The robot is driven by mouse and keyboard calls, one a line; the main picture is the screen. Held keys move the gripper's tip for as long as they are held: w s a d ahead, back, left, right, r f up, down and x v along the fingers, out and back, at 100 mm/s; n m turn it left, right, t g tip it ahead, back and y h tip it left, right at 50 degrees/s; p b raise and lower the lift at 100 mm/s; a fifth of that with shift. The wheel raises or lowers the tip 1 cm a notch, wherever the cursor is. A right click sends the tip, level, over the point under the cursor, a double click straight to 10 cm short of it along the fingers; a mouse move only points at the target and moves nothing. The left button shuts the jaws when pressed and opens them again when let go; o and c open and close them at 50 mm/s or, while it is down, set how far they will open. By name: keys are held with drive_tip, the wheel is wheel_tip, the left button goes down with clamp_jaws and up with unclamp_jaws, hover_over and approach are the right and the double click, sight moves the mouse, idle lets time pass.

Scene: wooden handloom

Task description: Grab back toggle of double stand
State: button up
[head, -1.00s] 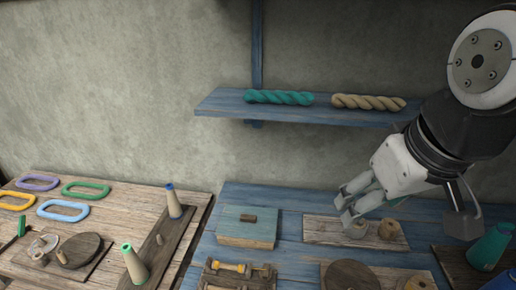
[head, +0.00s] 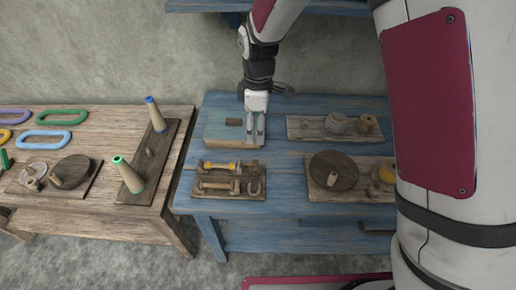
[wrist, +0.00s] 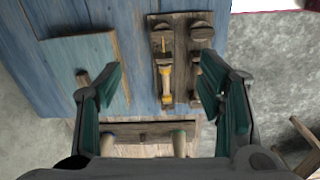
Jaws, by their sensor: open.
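The double stand (head: 230,195) is a dark wooden board on the blue table, with two parallel spindle rows. The back row carries a yellow bobbin (head: 220,166). At its right end is the back toggle (head: 252,169), a small wooden piece; in the wrist view it seems to be the piece at the top left (wrist: 160,27). A rounder wooden piece (head: 254,187) ends the front row. My gripper (head: 256,132) is open and empty, pointing down by the teal box's right edge, behind the stand.
The teal box (head: 222,137) with a small knob sits behind the stand. A board with two spools (head: 305,127) lies back right; a board with a dark disc (head: 334,171) lies right. The left table holds a board with two cones (head: 170,150). A shelf (head: 200,5) is above.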

drive_tip(key=n, duration=0.1)
hover_over(254, 165)
wheel_tip(254, 165, down, 11)
drive_tip(key=shift+d+r+p, duration=0.1)
drive_tip(key=shift+r+p, duration=0.05)
drive_tip(key=shift+p, duration=0.25)
drive_tip(key=shift+w+f+p, duration=0.1)
drive_tip(key=shift+f+p, duration=0.5)
drive_tip(key=shift+f, duration=2.5)
drive_tip(key=c, duration=0.9)
